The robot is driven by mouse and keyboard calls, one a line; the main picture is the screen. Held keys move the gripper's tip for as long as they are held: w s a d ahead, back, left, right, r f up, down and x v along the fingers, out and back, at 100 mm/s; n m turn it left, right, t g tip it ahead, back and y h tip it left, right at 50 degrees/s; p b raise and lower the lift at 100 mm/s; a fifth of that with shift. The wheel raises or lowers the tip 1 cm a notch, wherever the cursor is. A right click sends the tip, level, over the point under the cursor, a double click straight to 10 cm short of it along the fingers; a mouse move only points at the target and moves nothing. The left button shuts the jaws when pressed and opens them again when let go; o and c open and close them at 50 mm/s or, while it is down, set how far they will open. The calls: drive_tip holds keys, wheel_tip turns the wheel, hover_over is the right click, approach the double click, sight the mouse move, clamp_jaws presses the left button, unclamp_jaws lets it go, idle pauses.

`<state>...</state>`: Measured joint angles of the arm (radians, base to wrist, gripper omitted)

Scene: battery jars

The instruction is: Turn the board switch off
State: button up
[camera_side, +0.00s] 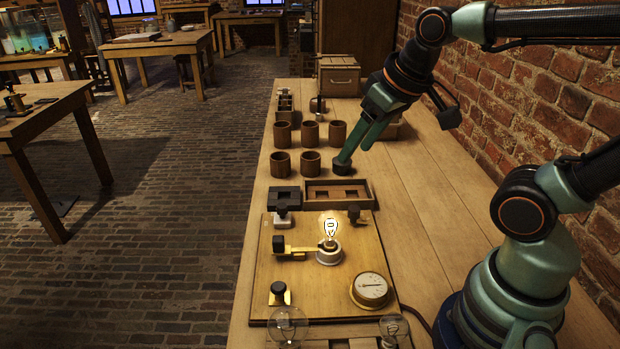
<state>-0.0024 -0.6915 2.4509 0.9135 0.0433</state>
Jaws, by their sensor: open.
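The wooden board (330,278) lies flat on the bench. Its switch (295,250) is a brass lever with a black handle at the left end, lying level toward the bulb base. The bulb (329,228) stands upright in its round base and glows. My gripper (358,158) is open and empty, pointing down over the bench beyond the board, next to the brown jars. It is well apart from the switch. Fine contact at the lever's right end is too small to tell.
Several brown jars (281,164) stand beyond the board. A wooden tray (372,195) and a dark block (284,195) sit at its far edge. A round gauge (369,290) is on the board's right. Clear glass bulbs (287,325) stand at the near edge.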

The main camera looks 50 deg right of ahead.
drive_tip(key=w+a+m+g, duration=0.1)
drive_tip(key=w+m+g, duration=0.3)
drive_tip(key=w, duration=0.6)
drive_tip(key=m+g, duration=0.1)
drive_tip(key=m, duration=0.4)
approach(282, 206)
drive_tip(key=f, duration=0.8)
drive_tip(key=shift+w+f, duration=0.2)
drive_tip(key=shift+f, duration=0.2)
clamp_jaws()
